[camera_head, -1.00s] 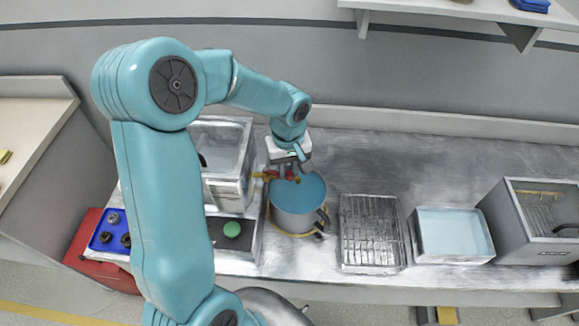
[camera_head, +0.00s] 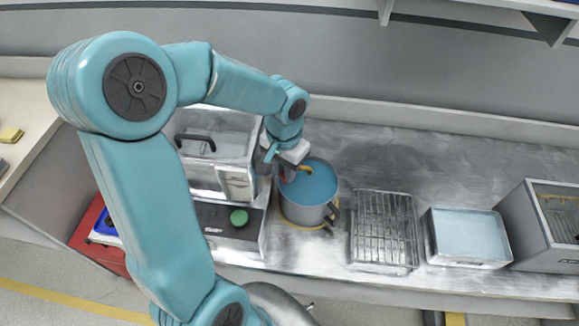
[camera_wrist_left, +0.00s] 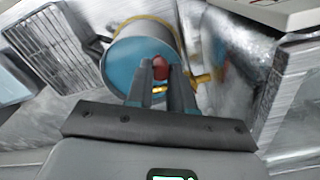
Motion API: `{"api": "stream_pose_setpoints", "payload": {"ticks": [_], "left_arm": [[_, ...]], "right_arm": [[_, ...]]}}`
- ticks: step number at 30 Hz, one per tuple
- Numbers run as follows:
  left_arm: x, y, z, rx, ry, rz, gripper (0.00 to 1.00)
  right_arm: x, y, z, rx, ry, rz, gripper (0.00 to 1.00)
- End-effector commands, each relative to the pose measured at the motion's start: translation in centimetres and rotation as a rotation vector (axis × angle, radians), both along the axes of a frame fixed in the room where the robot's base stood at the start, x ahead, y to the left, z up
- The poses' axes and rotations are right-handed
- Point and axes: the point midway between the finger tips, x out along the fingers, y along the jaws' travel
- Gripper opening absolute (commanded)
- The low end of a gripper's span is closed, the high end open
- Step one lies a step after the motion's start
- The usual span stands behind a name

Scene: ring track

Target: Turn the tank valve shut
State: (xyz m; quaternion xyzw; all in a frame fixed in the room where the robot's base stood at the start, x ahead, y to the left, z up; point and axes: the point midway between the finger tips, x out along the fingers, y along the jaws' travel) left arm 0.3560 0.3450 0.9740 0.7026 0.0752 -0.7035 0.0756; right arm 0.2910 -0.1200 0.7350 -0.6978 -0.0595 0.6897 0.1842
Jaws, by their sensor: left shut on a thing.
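A box-shaped tank (camera_head: 216,150) stands left of a grey pot (camera_head: 303,206). The pot holds blue liquid (camera_head: 313,183). A brass tap (camera_head: 305,169) reaches from the tank side over the pot's rim, and it shows in the left wrist view (camera_wrist_left: 200,79). The tap's red valve handle (camera_wrist_left: 160,69) is between my left fingers. My left gripper (camera_head: 287,177) is shut on it, also in the left wrist view (camera_wrist_left: 161,66). The gripper hides much of the valve in the head view. My right gripper is out of view.
A wire rack (camera_head: 383,230), a shallow tray of pale blue liquid (camera_head: 467,237) and a grey box (camera_head: 550,220) stand to the right. A black panel with a green button (camera_head: 239,217) is left of the pot. Bare counter lies behind the pot.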

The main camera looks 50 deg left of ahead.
Motion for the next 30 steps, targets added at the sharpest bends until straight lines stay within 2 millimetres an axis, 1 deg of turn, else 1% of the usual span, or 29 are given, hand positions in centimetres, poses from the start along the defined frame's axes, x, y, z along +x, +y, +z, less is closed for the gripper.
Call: {"api": "stream_pose_setpoints", "payload": {"ticks": [9, 22, 23, 24, 25, 30], "left_arm": [[-0.35, 0.29, 0.15, 0.003, -0.005, -0.08, 0.0], [-0.36, 0.33, 0.18, 0.003, -0.006, -0.087, 0.0], [-0.36, 0.33, 0.19, 0.003, -0.006, -0.087, 0.25], [-0.37, 0.32, 0.18, 0.003, -0.006, -0.087, 0.38], [-0.38, 0.32, 0.17, 0.003, -0.005, -0.087, 0.48], [-0.42, 0.28, 0.1, 0.002, -0.003, -0.087, 0.48]], "right_arm": [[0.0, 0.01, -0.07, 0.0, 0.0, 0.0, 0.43], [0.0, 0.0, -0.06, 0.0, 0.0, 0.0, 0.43], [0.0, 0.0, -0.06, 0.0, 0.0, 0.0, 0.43], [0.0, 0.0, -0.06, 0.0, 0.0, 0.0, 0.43], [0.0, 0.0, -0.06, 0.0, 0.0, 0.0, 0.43], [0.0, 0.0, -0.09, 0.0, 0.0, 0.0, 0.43]]}}
